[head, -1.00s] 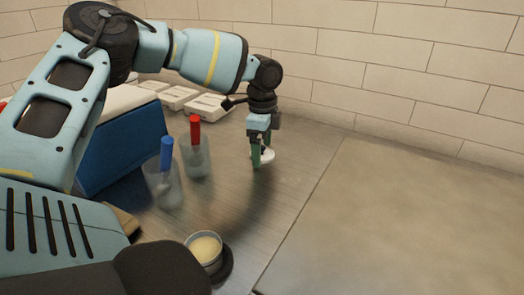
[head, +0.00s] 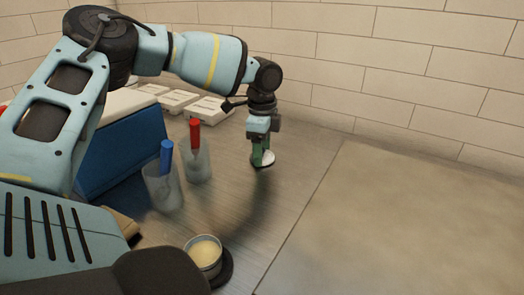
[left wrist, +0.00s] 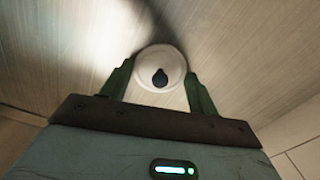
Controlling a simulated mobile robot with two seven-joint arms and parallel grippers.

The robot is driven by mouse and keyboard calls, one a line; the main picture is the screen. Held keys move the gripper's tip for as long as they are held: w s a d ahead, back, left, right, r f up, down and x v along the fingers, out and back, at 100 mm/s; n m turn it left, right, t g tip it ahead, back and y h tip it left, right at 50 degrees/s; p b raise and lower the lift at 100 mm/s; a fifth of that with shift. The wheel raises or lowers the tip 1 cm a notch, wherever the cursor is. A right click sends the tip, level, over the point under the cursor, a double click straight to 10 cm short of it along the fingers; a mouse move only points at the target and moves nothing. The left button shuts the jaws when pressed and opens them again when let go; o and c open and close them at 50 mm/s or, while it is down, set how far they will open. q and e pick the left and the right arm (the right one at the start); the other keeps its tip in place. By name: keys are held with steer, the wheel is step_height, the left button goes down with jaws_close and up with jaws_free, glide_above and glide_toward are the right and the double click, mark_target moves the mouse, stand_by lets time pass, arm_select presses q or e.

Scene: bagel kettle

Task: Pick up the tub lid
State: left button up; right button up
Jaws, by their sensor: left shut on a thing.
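The tub lid (head: 266,160) is a small white disc on the metal counter, in the upper middle of the head view. In the left wrist view the lid (left wrist: 160,62) is round and white with a dark knob (left wrist: 160,78) at its centre. My left gripper (head: 262,161) points down at the lid with its green fingers close together, shut on it. In the left wrist view the fingers (left wrist: 158,78) stand on either side of the lid. The fingers partly hide the lid in the head view, and I see no clear gap beneath it. My right gripper is not in view.
An open tub of pale yellow content (head: 205,252) stands on a dark round base at the front. Two clear cups hold a blue-handled tool (head: 166,160) and a red-handled tool (head: 195,135). A blue box (head: 125,150) and white containers (head: 205,109) stand behind. The right counter is clear.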

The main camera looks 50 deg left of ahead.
arm_select(q)
steer(key=shift+r, duration=0.4)
steer(key=shift+s+d+r, duration=0.1)
steer(key=shift+s+r, duration=0.05)
steer(key=shift+r, duration=0.5)
steer(key=shift+s+d+r, duration=0.1)
steer(key=shift+s+r, duration=0.05)
steer(key=shift+r, duration=0.45)
steer(key=s+d, duration=0.2)
steer(key=s, duration=0.2)
steer(key=s+d+r, duration=0.1)
steer(key=s+d, duration=0.2)
steer(key=s, duration=0.2)
steer(key=s+d, duration=0.2)
steer(key=s, duration=0.2)
steer(key=shift+s+d+r+p, duration=0.15)
steer(key=shift+d+p, duration=0.15)
